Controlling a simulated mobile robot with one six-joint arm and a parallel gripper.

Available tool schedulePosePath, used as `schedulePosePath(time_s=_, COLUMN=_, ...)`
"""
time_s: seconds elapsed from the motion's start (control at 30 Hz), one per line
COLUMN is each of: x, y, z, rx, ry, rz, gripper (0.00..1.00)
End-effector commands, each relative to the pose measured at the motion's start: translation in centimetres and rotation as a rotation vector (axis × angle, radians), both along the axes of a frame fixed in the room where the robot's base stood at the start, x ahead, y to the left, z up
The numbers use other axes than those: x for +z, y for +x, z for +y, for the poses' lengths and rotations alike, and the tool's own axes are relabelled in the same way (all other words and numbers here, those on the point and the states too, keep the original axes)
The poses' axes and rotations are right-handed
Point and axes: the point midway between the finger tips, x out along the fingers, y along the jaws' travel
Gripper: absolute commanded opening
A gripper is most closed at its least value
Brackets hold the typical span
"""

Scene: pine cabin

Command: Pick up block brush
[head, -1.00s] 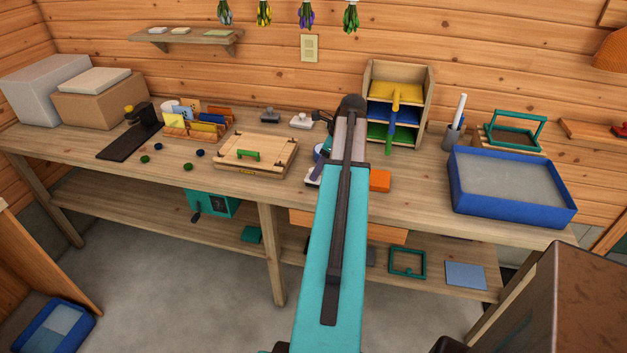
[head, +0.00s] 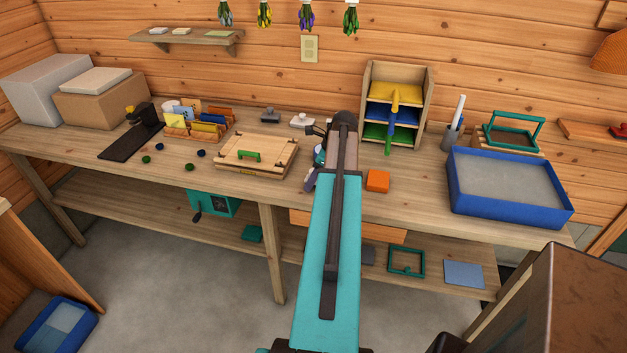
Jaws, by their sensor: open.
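My arm runs up the middle of the head view and reaches over the workbench. My gripper (head: 313,178) is at its far end, mostly hidden behind the arm; a dark finger-like part shows just left of the arm, above the bench. It is open, and I see nothing held in it. I cannot tell for sure which thing is the block brush. An orange block (head: 378,181) lies on the bench just right of the arm. A white handled piece (head: 301,121) and a dark grey one (head: 270,115) stand farther back. The bench behind the arm is hidden.
A wooden board with a green handle (head: 256,157) lies left of the arm. A shelf unit with coloured trays (head: 427,105) stands behind on the right. A blue tub (head: 513,211) sits at the bench's right end. Bare bench shows around the orange block.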

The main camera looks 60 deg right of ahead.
Motion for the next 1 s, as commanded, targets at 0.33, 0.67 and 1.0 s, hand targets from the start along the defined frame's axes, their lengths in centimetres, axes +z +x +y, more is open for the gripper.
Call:
schedulePosePath(time_s=0.33, x=0.01, y=-0.01, z=0.01, rx=0.0, ry=0.001, rz=0.0, gripper=0.54)
schedulePosePath(time_s=0.67, x=0.01, y=-0.01, z=0.02, rx=0.0, ry=0.001, rz=0.0, gripper=0.1)
schedulePosePath(time_s=1.0, x=0.11, y=0.01, z=0.01, rx=0.0, ry=0.001, rz=0.0, gripper=0.09)
